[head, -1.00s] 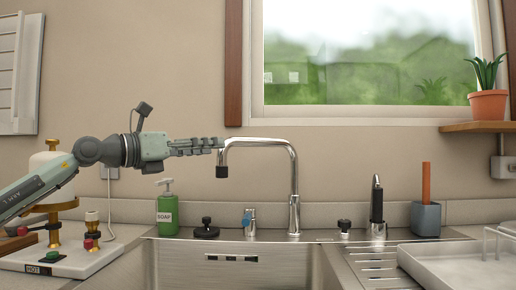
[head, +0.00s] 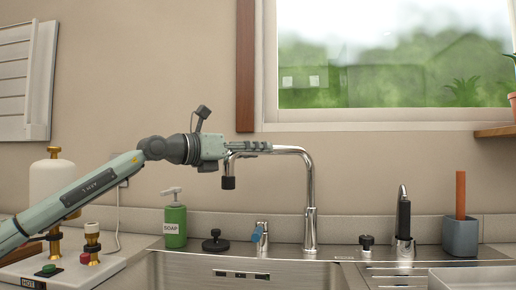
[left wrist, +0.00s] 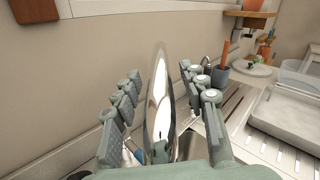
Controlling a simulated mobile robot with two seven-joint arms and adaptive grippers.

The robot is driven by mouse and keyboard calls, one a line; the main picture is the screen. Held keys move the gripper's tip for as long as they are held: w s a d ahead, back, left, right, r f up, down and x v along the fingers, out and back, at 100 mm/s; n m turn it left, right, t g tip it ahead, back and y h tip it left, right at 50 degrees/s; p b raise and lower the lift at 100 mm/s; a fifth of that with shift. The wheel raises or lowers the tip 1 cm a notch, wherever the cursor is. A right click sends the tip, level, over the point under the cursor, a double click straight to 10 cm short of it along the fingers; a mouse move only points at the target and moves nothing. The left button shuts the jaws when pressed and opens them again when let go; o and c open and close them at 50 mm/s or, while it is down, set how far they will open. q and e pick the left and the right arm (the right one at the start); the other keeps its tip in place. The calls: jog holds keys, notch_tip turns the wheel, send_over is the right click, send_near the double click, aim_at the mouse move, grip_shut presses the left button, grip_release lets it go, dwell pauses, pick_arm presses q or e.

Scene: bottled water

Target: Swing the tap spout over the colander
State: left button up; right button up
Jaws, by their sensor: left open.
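The chrome tap (head: 312,195) stands behind the sink. Its spout (head: 295,151) reaches to the left and ends in a dark nozzle (head: 229,183) pointing down. My left gripper (head: 268,147) is level with the outer part of the spout, its fingers pointing right along it. In the left wrist view the shiny spout (left wrist: 160,100) runs between the two open fingers (left wrist: 160,75), with a gap showing on each side. I see no colander in either view. My right gripper is not in view.
The steel sink (head: 178,268) lies below. A side spray (head: 404,222) and a grey cup (head: 460,235) stand to the right.

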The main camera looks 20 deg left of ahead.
pick_arm(q)
jog(key=shift+w+d, duration=0.25)
jog(key=shift+w, duration=0.1)
jog(key=shift+c, duration=0.6)
grip_shut()
